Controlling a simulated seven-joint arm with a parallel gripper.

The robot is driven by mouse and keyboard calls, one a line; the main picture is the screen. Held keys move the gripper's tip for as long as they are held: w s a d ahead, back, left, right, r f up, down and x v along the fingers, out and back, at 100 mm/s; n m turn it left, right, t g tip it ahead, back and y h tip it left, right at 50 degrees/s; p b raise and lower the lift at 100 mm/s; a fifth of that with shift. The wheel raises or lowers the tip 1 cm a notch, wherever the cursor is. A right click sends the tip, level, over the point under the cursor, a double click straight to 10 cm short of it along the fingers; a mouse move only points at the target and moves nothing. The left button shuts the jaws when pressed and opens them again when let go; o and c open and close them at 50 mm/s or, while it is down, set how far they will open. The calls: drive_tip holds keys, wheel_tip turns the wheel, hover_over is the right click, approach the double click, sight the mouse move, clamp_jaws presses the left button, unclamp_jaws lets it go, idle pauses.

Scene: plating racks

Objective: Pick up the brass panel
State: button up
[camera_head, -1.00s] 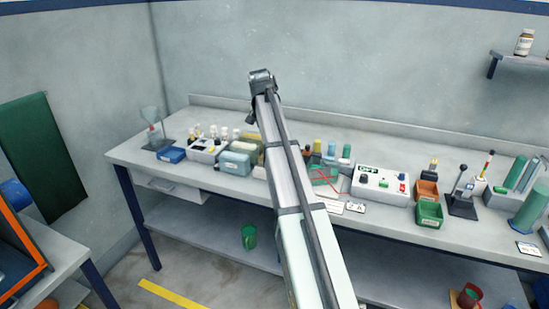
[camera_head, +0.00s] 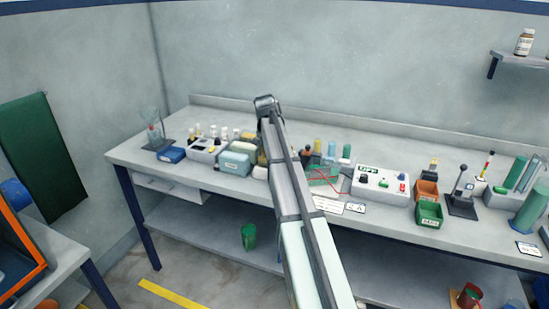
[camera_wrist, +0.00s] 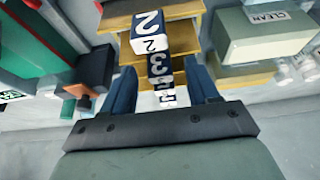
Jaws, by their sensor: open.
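In the wrist view my gripper (camera_wrist: 160,68) is open, with one dark blue finger on each side of a row of numbered blocks (camera_wrist: 151,33). The blocks show a white 2 and 3 on dark faces, with smaller ones lower down. Flat yellow-brown, brass-coloured pieces (camera_wrist: 179,48) stick out on both sides of the row. I cannot tell which of them is the brass panel, or whether the fingers touch anything. Nothing is seen held. In the head view my arm hides this spot and the gripper.
A grey-green box labelled CLEAN (camera_wrist: 268,36) stands right of the gripper in the wrist view; it also shows left of my arm in the head view (camera_head: 234,163). A white control box (camera_head: 380,184) and a green bin (camera_head: 429,214) stand on the bench (camera_head: 400,222) to the right.

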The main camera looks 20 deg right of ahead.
drive_tip(key=shift+c, duration=0.4)
clamp_jaws()
